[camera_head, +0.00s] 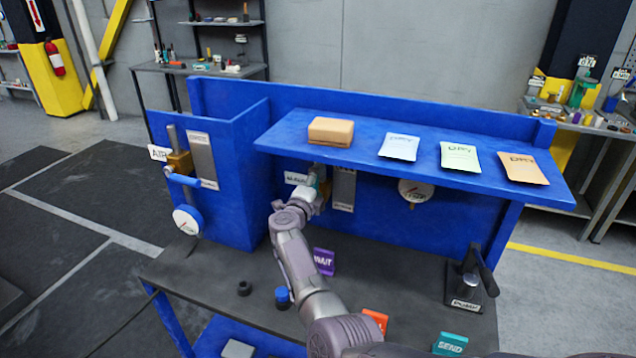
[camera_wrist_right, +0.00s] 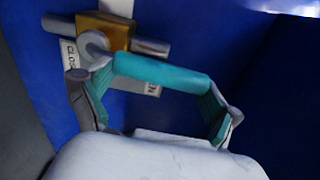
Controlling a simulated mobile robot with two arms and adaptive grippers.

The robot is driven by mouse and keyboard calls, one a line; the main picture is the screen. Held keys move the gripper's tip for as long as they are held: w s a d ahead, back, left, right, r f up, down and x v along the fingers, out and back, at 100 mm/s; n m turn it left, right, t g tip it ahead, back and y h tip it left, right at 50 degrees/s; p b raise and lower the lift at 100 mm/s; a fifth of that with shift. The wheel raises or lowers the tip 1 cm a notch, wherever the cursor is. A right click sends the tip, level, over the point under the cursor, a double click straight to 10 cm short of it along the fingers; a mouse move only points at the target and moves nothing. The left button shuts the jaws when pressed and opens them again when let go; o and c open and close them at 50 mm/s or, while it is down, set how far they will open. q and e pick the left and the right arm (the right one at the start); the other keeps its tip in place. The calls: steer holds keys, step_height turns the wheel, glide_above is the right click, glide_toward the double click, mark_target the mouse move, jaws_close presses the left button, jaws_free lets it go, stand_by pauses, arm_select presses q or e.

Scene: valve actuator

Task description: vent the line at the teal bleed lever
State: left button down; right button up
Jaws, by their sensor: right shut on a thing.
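The teal bleed lever (camera_wrist_right: 160,72) extends from a brass valve body (camera_wrist_right: 104,32) on a grey pipe in the right wrist view. My right gripper (camera_wrist_right: 160,88) is shut on the lever, with a finger at each end of its teal grip. In the head view my right gripper (camera_head: 314,192) reaches under the blue shelf, and its hand and arm hide most of the valve. A pale plate behind the valve carries partly covered lettering, "CLO" and "EN". My left gripper is not in view.
The blue shelf (camera_head: 380,128) overhangs the valve and carries a cardboard box (camera_head: 331,131) and several packets. A gauge (camera_head: 415,190) is to the right. A blue-handled valve (camera_head: 184,179) is at left.

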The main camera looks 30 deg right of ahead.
steer(key=shift+d+r, duration=0.1)
steer(key=o, duration=1.4)
